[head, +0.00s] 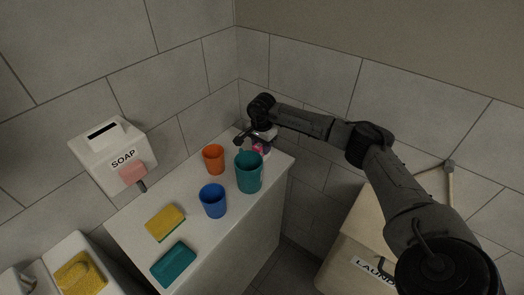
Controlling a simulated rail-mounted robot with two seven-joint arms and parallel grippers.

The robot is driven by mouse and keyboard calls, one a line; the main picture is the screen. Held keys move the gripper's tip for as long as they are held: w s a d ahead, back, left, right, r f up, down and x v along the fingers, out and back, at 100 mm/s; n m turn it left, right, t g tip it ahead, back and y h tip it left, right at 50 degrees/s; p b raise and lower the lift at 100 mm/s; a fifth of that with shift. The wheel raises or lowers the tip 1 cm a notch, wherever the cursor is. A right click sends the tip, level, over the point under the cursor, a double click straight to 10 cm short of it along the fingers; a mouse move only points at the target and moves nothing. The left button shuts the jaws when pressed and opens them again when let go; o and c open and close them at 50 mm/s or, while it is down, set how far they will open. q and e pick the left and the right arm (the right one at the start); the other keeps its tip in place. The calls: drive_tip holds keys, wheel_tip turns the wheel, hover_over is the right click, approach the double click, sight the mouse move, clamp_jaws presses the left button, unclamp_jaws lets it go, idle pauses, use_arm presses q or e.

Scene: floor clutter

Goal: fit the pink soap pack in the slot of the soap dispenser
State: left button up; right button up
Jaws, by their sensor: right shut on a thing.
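The soap dispenser (113,155) is a white wall box at the left, with a dark slot (102,130) in its top and a pink block on its lower front. The pink soap pack (260,148) shows as a small pink patch at the far end of the counter, behind the teal cup. My right gripper (254,142) is at that spot, shut on the pink pack, far to the right of the dispenser. The fingers are small and dark, and the cup partly hides the pack. My left gripper is not in view.
The counter (138,217) holds an orange cup (213,160), a teal cup (248,173), a blue cup (212,202), a yellow sponge (165,222) and a teal sponge (173,264). A laundry box (345,245) stands at lower right.

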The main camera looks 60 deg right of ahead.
clamp_jaws()
drive_tip(key=shift+r, duration=0.15)
drive_tip(key=shift+r+p, duration=0.45)
drive_tip(key=shift+p, duration=0.15)
drive_tip(key=shift+r, duration=0.25)
drive_tip(key=shift+r+p, duration=1.6)
drive_tip(key=shift+r, duration=0.05)
